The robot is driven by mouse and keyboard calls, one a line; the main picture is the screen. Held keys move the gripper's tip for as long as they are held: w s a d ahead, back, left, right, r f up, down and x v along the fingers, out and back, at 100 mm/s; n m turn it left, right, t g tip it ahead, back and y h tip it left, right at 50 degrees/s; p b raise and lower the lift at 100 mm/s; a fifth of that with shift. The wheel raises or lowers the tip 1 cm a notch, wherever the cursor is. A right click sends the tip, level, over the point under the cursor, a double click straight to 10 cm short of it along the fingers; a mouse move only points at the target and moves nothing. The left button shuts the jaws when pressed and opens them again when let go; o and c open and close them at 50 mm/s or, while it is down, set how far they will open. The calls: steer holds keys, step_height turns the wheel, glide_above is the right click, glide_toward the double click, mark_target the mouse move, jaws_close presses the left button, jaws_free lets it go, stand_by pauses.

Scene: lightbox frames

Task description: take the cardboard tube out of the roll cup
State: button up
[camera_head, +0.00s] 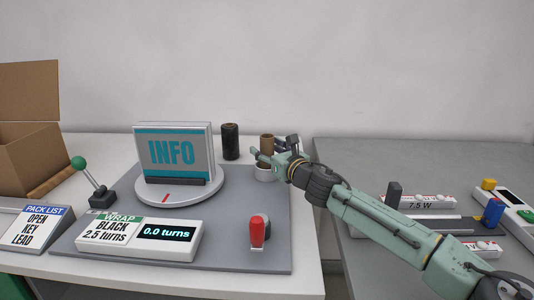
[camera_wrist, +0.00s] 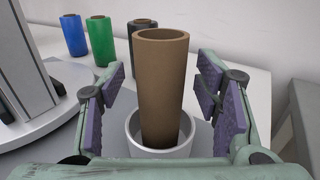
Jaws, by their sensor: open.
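The brown cardboard tube (camera_wrist: 160,85) stands upright in the round white roll cup (camera_wrist: 135,143) in the wrist view. My gripper (camera_wrist: 161,85) is open, with one purple-padded finger on each side of the tube and a gap on both sides. In the head view, the top of the tube (camera_head: 267,143) shows just behind my gripper (camera_head: 272,157), and part of the white cup (camera_head: 265,174) shows below it. The cup's inside bottom is hidden by the tube.
A black roll (camera_head: 230,141) stands behind the cup; blue (camera_wrist: 74,36) and green (camera_wrist: 101,40) rolls stand farther left. A red-handled switch (camera_head: 257,232) is in front. A grey table (camera_head: 400,160) is at right.

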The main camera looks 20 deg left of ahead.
steer(key=shift+w+a, duration=0.2)
steer(key=shift+c, duration=0.5)
steer(key=c, duration=1)
steer(key=shift+c, duration=0.2)
steer(key=shift+r, duration=0.1)
